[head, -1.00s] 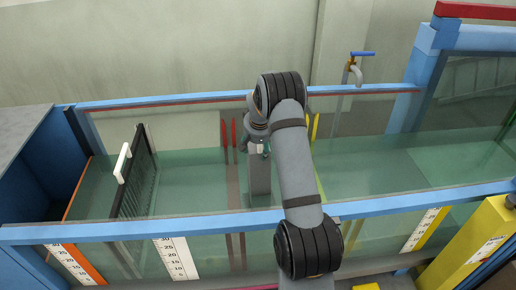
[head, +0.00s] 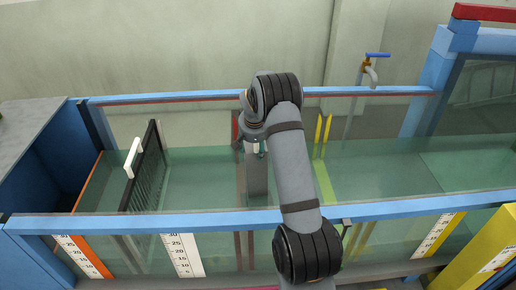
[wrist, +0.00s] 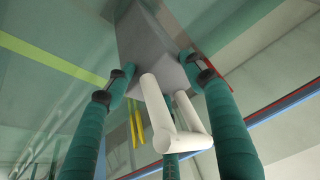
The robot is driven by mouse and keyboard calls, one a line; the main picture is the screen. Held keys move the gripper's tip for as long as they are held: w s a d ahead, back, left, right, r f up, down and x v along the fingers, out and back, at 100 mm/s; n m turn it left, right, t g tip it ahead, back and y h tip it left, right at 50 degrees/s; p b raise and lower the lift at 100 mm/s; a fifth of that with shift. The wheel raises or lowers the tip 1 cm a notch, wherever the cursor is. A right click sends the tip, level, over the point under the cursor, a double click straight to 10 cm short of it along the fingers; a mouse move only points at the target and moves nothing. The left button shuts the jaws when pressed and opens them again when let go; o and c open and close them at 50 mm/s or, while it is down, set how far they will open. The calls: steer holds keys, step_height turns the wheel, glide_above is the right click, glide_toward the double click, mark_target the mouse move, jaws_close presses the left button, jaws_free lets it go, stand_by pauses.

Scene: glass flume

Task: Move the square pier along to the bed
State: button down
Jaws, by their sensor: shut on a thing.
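My gripper (head: 254,146) is over the pier's top in the head view. The red marks (head: 236,124) are partly hidden behind my gripper. I cannot tell whether the pier's foot touches the bed (head: 205,180).
A dark screen with a white handle (head: 133,157) stands to the left in the water. Yellow marks (head: 323,128) are right of the pier. The blue front rail (head: 180,221) and back rail (head: 170,97) bound the flume. A tap (head: 371,73) is behind the back rail.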

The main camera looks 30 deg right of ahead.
steer(key=shift+w+a+r+b, duration=0.1)
steer(key=shift+w+a+b, duration=0.1)
steer(key=shift+w+a, duration=0.4)
steer(key=shift+w+a+r+b, duration=0.1)
steer(key=shift+w+a+b, duration=0.1)
steer(key=shift+a, duration=0.7)
steer(key=shift+w+a+b, duration=0.2)
steer(key=shift+w+a, duration=0.2)
steer(key=shift+a, duration=0.45)
steer(key=w+a, duration=0.4)
steer(key=a, duration=0.5)
steer(key=shift+w+a+b, duration=0.2)
steer(key=shift+a+b, duration=0.1)
steer(key=shift+a, duration=0.1)
